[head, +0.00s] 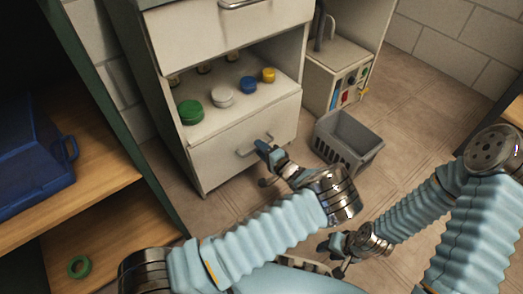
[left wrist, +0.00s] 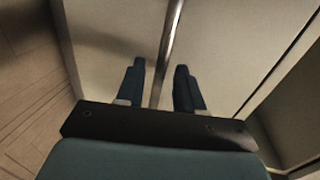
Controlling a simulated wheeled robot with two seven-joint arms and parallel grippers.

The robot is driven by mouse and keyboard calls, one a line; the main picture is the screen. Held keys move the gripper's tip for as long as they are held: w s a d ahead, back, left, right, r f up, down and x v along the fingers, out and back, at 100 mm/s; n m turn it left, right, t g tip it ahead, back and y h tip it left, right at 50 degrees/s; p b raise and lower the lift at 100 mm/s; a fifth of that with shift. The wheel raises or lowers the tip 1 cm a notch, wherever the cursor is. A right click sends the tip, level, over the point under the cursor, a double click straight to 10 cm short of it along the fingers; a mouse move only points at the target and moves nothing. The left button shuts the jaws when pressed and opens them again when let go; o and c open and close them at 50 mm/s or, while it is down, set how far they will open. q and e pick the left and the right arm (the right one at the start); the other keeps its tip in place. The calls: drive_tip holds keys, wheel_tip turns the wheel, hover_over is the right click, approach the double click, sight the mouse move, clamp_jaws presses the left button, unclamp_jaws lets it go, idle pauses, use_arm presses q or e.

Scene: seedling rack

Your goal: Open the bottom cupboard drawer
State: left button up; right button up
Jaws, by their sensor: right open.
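The bottom cupboard drawer (head: 222,157) has a plain cream front and looks shut, flush with the open shelf above it. Its metal bar handle (head: 250,147) shows in the head view and as a long bar (left wrist: 168,50) in the left wrist view. My left gripper (head: 264,147) is at the handle's right end. In the left wrist view its two dark fingers (left wrist: 160,82) stand apart on either side of the bar, with gaps showing. My right gripper (head: 334,245) is open, low over the floor and away from the cupboard; its fingertips are partly unclear.
The shelf above holds green (head: 190,112), white (head: 222,97), blue (head: 248,85) and yellow (head: 268,75) lidded things. A grey basket (head: 349,141) stands on the floor right of the drawer. A rack with a blue crate (head: 30,150) stands left.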

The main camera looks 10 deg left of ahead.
use_arm(q)
drive_tip(key=shift+a, duration=0.1)
clamp_jaws()
idle(0.4)
